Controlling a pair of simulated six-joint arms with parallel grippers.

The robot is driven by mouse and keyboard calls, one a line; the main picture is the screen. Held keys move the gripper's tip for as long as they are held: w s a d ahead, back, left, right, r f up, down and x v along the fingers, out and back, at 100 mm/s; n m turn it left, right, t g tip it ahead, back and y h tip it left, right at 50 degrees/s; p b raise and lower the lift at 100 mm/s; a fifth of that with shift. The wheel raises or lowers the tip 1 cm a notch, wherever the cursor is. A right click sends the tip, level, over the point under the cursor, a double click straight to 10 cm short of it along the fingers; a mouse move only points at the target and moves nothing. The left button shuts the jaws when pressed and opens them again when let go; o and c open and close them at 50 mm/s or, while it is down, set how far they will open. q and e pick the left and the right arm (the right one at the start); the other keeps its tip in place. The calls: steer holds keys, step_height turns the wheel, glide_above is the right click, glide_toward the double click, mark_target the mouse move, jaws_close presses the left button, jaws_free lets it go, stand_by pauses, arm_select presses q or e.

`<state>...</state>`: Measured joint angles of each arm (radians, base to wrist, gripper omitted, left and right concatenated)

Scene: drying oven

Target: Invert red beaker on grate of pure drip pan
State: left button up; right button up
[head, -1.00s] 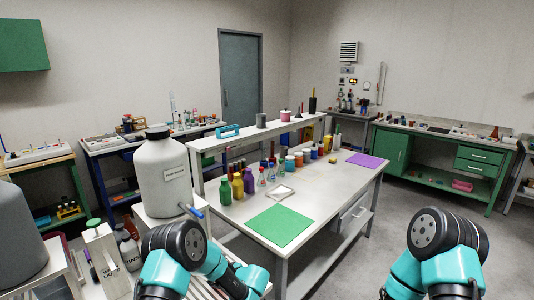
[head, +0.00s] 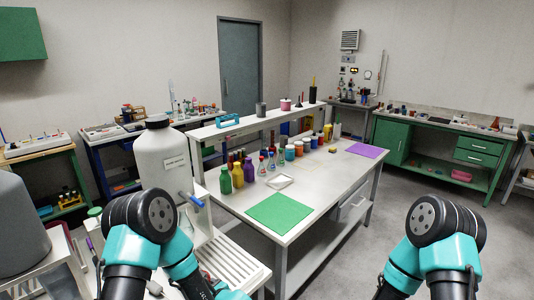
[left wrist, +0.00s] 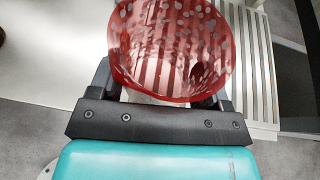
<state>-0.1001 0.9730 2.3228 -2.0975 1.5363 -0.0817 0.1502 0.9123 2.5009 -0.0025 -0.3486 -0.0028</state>
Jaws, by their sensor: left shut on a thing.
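A see-through red beaker (left wrist: 165,45) with pale spots on its wall is in the left wrist view. My left gripper (left wrist: 163,92) is shut on it. Pale slats show through and behind the beaker; I cannot tell whether it touches them or which way up it is. The white slatted grate (left wrist: 260,60) is at upper right there, and in the head view (head: 232,266) at bottom centre, partly hidden by my left arm. In the head view the left gripper and beaker are hidden or out of frame. My right gripper is not in view.
A large white carboy (head: 163,165) with a blue tap (head: 193,200) stands behind my left arm. The centre table holds a green mat (head: 281,213), a white square dish (head: 279,181), several bottles and flasks, and a purple mat (head: 368,150). A grey rounded container (head: 20,230) is at left.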

arm_select(q)
step_height(320, 180, up, 12)
steer(key=w+a, duration=0.2)
steer(key=shift+w+a, duration=0.15)
steer(key=shift+a, duration=0.25)
stand_by(0.5)
step_height(320, 180, up, 10)
steer(key=w+a, duration=0.2)
steer(key=shift+a, duration=0.15)
stand_by(0.3)
steer(key=shift+f, duration=0.1)
steer(key=s+d+f+m+t+h, duration=0.1)
steer(key=d+f+m+t+h, duration=0.3)
steer(key=d+f+m+h, duration=0.1)
steer(key=shift+s+f+m+h, duration=0.3)
steer(key=shift+f+m+h, duration=0.6)
steer(key=shift+f, duration=1)
